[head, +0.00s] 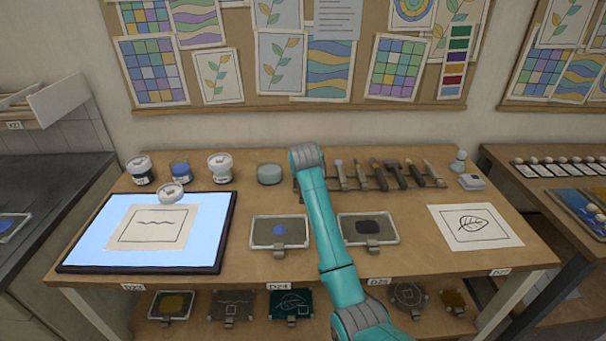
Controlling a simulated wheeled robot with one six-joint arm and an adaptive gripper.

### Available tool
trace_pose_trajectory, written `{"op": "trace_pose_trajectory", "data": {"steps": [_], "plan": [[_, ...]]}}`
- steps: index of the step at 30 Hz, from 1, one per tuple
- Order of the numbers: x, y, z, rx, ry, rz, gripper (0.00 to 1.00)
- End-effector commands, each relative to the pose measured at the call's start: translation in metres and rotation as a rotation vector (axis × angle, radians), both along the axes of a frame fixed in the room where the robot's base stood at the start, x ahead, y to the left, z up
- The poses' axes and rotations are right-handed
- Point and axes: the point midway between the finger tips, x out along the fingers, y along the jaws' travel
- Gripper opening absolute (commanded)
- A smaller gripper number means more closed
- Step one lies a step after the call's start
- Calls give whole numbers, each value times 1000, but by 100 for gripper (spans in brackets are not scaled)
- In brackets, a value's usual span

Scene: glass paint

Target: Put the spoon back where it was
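No spoon can be made out for certain in the head view. A rack (352,188) at the back of the table holds a row of several slim tools. The leftmost visible one (341,174) has a pale rounded end, but I cannot tell whether it is a spoon. My teal arm rises from the lower right to a grey joint near the rack's left end. It hides part of the table behind it. My gripper does not show, so I cannot see whether it holds anything.
A lit light panel (95,232) with a drawing lies at left, a white lidded jar (172,193) at its back edge. Jars and a glass bowl (270,173) stand behind. Two trays (280,245) (369,241) flank my arm. A leaf drawing (492,238) lies right.

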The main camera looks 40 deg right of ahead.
Motion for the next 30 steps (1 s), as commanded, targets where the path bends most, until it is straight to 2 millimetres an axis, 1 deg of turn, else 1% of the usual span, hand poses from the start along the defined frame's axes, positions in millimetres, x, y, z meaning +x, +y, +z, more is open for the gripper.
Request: {"op": "trace_pose_trajectory", "data": {"steps": [19,20,21,23,24,30], "plan": [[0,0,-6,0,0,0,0],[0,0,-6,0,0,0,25],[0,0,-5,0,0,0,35],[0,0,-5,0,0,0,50],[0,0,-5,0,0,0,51],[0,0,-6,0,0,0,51]]}}
